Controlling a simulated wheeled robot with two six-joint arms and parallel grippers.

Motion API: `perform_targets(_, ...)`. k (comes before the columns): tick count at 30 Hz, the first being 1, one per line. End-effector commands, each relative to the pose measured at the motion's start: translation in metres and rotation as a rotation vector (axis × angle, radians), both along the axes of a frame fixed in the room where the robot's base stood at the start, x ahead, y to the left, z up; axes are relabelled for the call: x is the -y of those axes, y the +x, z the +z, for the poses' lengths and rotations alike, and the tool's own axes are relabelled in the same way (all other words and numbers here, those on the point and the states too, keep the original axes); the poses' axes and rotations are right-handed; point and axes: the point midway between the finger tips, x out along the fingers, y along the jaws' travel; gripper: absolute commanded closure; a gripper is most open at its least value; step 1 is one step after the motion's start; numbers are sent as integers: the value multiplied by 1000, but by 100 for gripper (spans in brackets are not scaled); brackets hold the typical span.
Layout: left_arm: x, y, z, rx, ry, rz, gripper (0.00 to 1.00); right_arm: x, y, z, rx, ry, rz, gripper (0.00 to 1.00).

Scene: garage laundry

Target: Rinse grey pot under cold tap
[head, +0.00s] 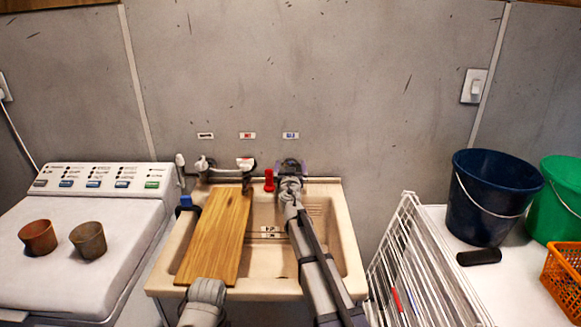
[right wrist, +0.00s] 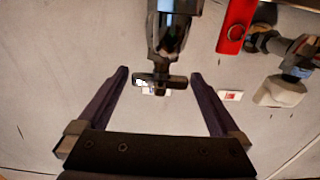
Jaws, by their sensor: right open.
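The greyish-brown pot (head: 88,240), the greyer of two pots, stands upright on the white machine at the left. My right gripper (head: 291,166) is at the back of the sink, below the blue-marked label (head: 290,135). In the right wrist view the gripper is open, with the dark crossbar handle of a tap (right wrist: 160,80) between its fingers; a gap shows on each side. The tap is mostly hidden behind my right arm in the head view. The sink (head: 352,262) is cream. Part of my left arm shows at the bottom; its gripper is not visible.
A wooden board (head: 215,235) lies across the sink's left part. A reddish pot (head: 37,237) stands beside the greyish one. A red tap part (head: 269,180) is left of my right gripper. A white rack (head: 415,270) and a dark blue bucket (head: 490,200) are at the right.

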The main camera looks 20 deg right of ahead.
Motion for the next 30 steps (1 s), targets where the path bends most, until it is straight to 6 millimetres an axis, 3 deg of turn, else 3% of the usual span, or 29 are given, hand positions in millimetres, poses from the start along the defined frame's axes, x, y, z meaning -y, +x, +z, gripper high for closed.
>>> perform_targets(2,0,0,0,0,0,0,50,0,0,0,0,0,0,3)
perform_targets(20,0,0,0,0,0,0,50,0,0,0,0,0,0,71)
perform_targets(30,0,0,0,0,0,0,50,4,-1,0,0,0,132,73)
